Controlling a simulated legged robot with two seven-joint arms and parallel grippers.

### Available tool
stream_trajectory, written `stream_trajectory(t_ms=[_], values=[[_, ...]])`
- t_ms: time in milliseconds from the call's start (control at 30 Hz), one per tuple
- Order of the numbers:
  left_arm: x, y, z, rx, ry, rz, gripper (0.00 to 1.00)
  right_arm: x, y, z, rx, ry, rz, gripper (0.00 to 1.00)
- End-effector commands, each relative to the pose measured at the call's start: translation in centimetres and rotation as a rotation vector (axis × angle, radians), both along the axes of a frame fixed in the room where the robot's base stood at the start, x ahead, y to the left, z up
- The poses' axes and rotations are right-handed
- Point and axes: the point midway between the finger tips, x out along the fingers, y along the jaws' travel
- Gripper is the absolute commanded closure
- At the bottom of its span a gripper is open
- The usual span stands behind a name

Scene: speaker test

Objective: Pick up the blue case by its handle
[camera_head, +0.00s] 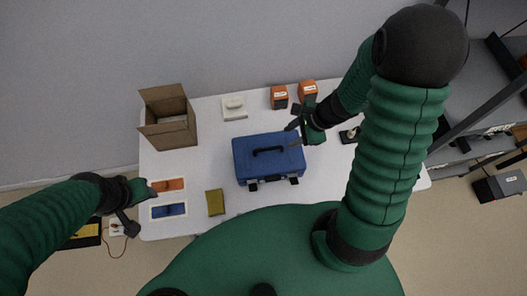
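The blue case (262,170) lies on the white table in the head view, with its black handle (269,151) on the top face and two dark latches on the near side. My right gripper (295,134) is at the case's far right corner, to the right of the handle and apart from it. Its dark fingers look spread, with nothing between them. Whether it touches the case I cannot tell. My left gripper (139,208) is at the table's left edge, well away from the case. Its fingers are too small and dark to read.
On the table (210,137) are an open cardboard box (168,128), a white item (234,108), two orange boxes (279,97), an orange piece (168,185), a blue piece (168,210) and a yellow pad (215,202). A dark shelf (470,150) stands at right.

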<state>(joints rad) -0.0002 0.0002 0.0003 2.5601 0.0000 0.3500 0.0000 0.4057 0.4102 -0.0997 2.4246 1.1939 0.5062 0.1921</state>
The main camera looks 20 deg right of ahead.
Motion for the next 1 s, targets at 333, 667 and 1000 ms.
stream_trajectory(t_ms=[333,667,1000], values=[[0.0,0.0,-3.0,0.000,0.000,0.001,0.51,2.8,2.7,-8.1,0.001,0.007,0.007,0.62],[0.0,0.0,-3.1,0.000,-0.001,0.000,0.51,4.5,3.6,-12.2,0.001,0.007,0.007,0.62],[0.0,0.0,-3.2,0.000,0.000,0.001,0.51,5.0,4.0,-13.1,-0.001,0.003,0.008,0.65]])
